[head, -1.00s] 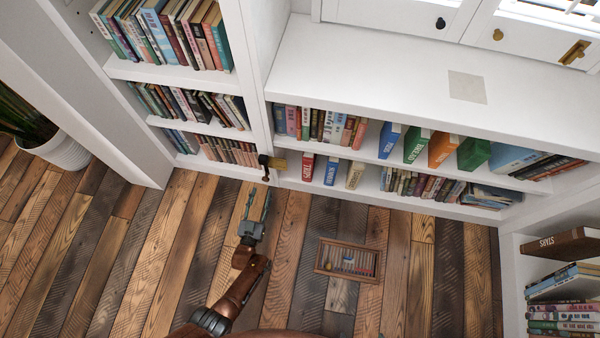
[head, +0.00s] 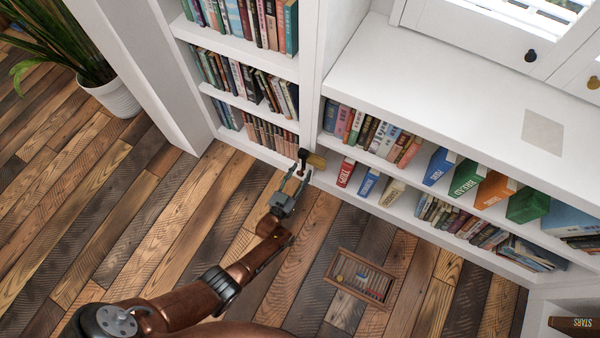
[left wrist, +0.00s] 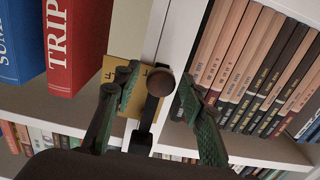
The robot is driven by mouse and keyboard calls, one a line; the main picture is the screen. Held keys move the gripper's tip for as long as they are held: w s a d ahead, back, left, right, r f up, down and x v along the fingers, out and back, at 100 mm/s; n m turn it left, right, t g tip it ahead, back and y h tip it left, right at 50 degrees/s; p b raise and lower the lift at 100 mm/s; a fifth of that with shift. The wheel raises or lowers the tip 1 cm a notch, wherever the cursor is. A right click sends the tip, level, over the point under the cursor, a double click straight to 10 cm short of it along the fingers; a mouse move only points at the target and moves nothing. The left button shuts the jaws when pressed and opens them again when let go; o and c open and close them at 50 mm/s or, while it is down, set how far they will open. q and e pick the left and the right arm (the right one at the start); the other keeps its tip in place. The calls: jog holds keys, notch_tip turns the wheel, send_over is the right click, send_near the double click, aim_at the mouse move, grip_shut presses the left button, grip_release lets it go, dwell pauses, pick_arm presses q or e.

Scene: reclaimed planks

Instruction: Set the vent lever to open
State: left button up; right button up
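The vent lever is a black arm with a round brown knob (left wrist: 160,82) on a brass plate (left wrist: 122,70), fixed to the white upright between two bookcase sections. In the head view the lever (head: 303,156) and its plate (head: 317,160) sit at the corner where the sections meet. Dark marks on the plate are too small to read. My left gripper (head: 293,176) is open, with its fingertips close to the lever. In the left wrist view its green fingers stand on either side of the knob; I cannot tell whether they touch it. My right gripper is out of view.
White shelves with books stand close on both sides of the lever, including a red book (left wrist: 75,45). A potted plant (head: 118,98) stands at the left. The floor between is clear.

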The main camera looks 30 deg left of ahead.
pick_arm(q)
grip_shut()
dwell(0.4)
